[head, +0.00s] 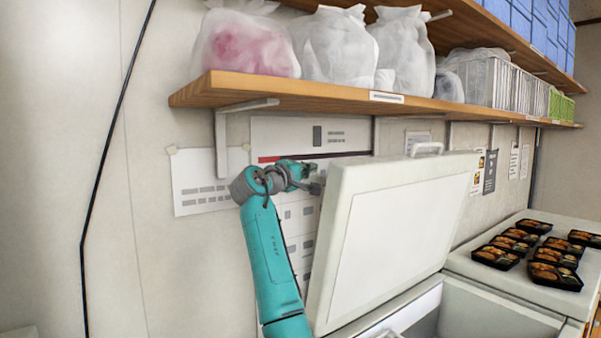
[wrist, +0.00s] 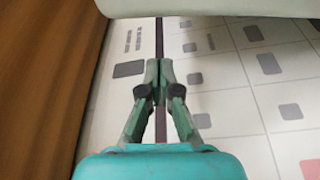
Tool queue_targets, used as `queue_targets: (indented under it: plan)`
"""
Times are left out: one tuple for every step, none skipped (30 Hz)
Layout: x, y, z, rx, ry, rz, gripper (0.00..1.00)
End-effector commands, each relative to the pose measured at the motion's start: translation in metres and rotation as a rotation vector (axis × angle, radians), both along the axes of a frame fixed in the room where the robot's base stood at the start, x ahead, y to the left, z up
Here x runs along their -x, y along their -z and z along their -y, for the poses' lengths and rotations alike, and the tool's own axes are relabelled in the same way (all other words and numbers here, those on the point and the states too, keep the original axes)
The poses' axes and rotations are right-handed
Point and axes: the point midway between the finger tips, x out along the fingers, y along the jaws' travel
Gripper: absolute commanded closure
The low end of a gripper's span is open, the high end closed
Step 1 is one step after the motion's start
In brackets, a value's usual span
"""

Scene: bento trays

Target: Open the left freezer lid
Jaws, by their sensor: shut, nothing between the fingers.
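The left freezer lid (head: 395,235) is white and stands raised, tilted up near the wall, with its inner panel facing the camera. In the wrist view my gripper (wrist: 159,88) is shut and empty in front of a wall poster. A pale edge, likely the lid (wrist: 210,8), crosses the top of that view. The freezer opening (head: 425,310) shows below the lid.
A wooden shelf (head: 290,92) with white bags (head: 335,48) and baskets runs above the lid and my arm. The right freezer top (head: 535,285) holds several black bento trays (head: 548,253). The wall poster (wrist: 215,65) is close to my gripper.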

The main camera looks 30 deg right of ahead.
Motion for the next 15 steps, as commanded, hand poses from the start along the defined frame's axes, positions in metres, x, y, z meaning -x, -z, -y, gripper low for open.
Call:
queue_targets:
  plan:
    - [0.002,0.000,0.002,0.000,0.000,0.001,1.00]
    - [0.005,0.001,0.002,-0.001,0.000,0.002,1.00]
    - [0.008,0.002,0.001,0.000,0.000,0.002,1.00]
    - [0.011,0.002,0.001,0.000,-0.001,0.002,1.00]
    - [0.013,0.003,0.002,0.000,-0.001,0.002,1.00]
    - [0.017,0.004,0.002,0.000,-0.001,0.002,1.00]
    - [0.019,0.005,0.002,-0.001,-0.001,0.002,1.00]
    - [0.021,0.005,0.002,0.000,-0.001,0.002,1.00]
    - [0.025,0.005,0.002,0.000,-0.001,0.002,1.00]
    - [0.027,0.006,0.002,0.000,-0.001,0.002,1.00]
    - [0.029,0.006,0.002,0.000,-0.001,0.002,1.00]
    - [0.032,0.007,0.002,0.000,-0.001,0.002,1.00]
    - [0.033,0.007,0.002,0.001,0.000,0.001,1.00]
    - [0.035,0.008,0.002,0.001,0.000,0.001,1.00]
    - [0.037,0.008,0.002,0.001,-0.001,0.001,1.00]
